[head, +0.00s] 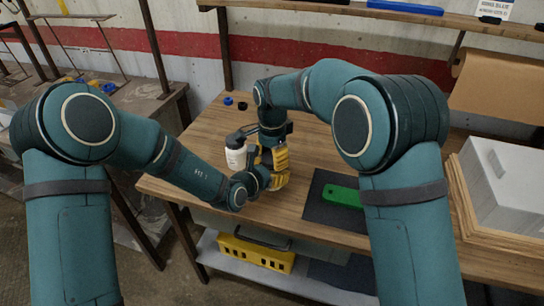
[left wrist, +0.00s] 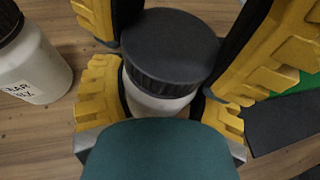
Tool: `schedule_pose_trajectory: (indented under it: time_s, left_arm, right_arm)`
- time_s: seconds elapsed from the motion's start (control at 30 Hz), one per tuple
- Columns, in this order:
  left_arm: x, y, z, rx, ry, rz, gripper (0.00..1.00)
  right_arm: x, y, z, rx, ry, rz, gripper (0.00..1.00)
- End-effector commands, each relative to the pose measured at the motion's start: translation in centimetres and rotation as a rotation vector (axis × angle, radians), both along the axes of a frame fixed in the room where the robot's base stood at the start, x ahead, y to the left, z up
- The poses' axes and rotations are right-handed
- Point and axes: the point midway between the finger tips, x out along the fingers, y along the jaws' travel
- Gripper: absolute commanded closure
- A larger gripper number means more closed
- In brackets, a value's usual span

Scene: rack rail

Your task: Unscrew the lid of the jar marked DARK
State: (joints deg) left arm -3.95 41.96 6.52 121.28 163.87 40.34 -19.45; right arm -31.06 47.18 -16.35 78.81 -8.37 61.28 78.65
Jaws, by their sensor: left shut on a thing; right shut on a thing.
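A white jar (left wrist: 160,103) with a ribbed black lid (left wrist: 170,45) stands upright in the middle of the left wrist view. Its label is not visible, and it is mostly hidden by the grippers in the head view. My left gripper (head: 269,177) is shut around the jar's body, its yellow fingers on both sides. My right gripper (head: 274,150) comes down from above, its fingers shut on the sides of the lid. A second white jar (left wrist: 32,65) with a dark lid stands apart to the left; its label is only partly readable. It also shows in the head view (head: 236,157).
A blue cap (head: 228,101) and a black cap (head: 242,106) lie behind on the wooden table (head: 190,165). A green object (head: 341,196) lies on a dark mat (head: 317,208) to the right. A grey box (head: 505,190) stands farther right. A yellow crate (head: 255,255) sits on the lower shelf.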

Motion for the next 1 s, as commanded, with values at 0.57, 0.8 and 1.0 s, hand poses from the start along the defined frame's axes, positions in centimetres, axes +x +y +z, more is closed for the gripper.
schedule_pose_trajectory:
  time_s: [0.57,0.8,1.0]
  left_arm:
    - [0.02,-0.02,0.04,0.000,-0.001,0.000,1.00]
    - [0.02,-0.02,0.04,-0.001,-0.001,0.000,1.00]
    - [0.03,-0.01,0.05,-0.001,-0.001,0.000,1.00]
  right_arm:
    - [-0.01,-0.02,0.07,-0.016,0.002,1.074,0.88]
    - [-0.02,-0.03,0.09,-0.018,0.002,1.202,0.88]
    - [-0.02,-0.03,0.08,-0.020,0.002,1.201,0.88]
